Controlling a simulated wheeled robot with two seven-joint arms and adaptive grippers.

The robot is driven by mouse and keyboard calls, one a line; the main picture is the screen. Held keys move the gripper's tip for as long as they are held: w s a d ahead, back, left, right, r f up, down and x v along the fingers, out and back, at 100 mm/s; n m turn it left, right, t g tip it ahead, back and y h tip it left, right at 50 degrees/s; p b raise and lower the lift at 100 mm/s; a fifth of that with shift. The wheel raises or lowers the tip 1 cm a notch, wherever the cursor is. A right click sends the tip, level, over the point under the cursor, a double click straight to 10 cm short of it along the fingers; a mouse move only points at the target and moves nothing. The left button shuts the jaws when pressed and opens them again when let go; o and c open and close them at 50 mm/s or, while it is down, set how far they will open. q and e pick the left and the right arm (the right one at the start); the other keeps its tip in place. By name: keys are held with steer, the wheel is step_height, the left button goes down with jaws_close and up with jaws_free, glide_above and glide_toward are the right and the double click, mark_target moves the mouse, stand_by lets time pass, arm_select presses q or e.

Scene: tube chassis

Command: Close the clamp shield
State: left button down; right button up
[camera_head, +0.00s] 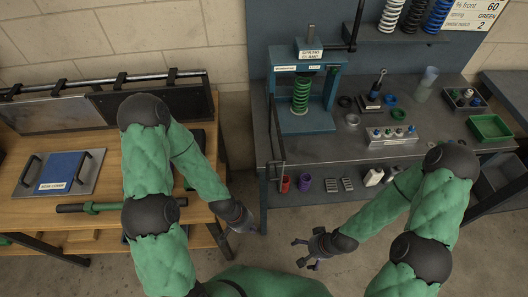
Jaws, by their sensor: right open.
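The spring clamp (332,98) is a blue frame with a "SPRING CLAMP" label, standing at the back left of the grey workbench. A green coil spring (301,92) stands upright in it. A thin dark frame (277,136), which looks like the clamp shield, stands edge-on at the left of the clamp, swung out toward the bench's front. My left gripper (243,222) is low, left of the bench's front left corner; its fingers are too small to read. My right gripper (304,255) is open and empty, in front of the bench and below its front edge. Both are apart from the shield.
A wooden table (85,150) stands at the left. Floor shows between them.

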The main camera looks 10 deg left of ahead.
arm_select(q)
steer(key=w+a+r+m+p, duration=0.25)
steer(key=r+m+p, duration=0.3)
steer(key=r, duration=0.75)
steer(key=w+a+r+m+p, duration=0.25)
steer(key=r+m+p, duration=0.3)
steer(key=r, duration=0.75)
steer(key=w+a+r+m+p, duration=0.25)
steer(key=r+m+p, duration=0.3)
steer(key=r, duration=0.75)
steer(key=w+d+f, duration=0.1)
steer(key=d+f, duration=0.7)
steer(key=f, duration=0.1)
steer(key=shift+f+n+p, duration=0.2)
steer(key=shift+n+p, duration=0.15)
steer(key=shift+p, duration=0.1)
steer(key=shift+d, duration=0.1)
steer(key=shift+d, duration=0.1)
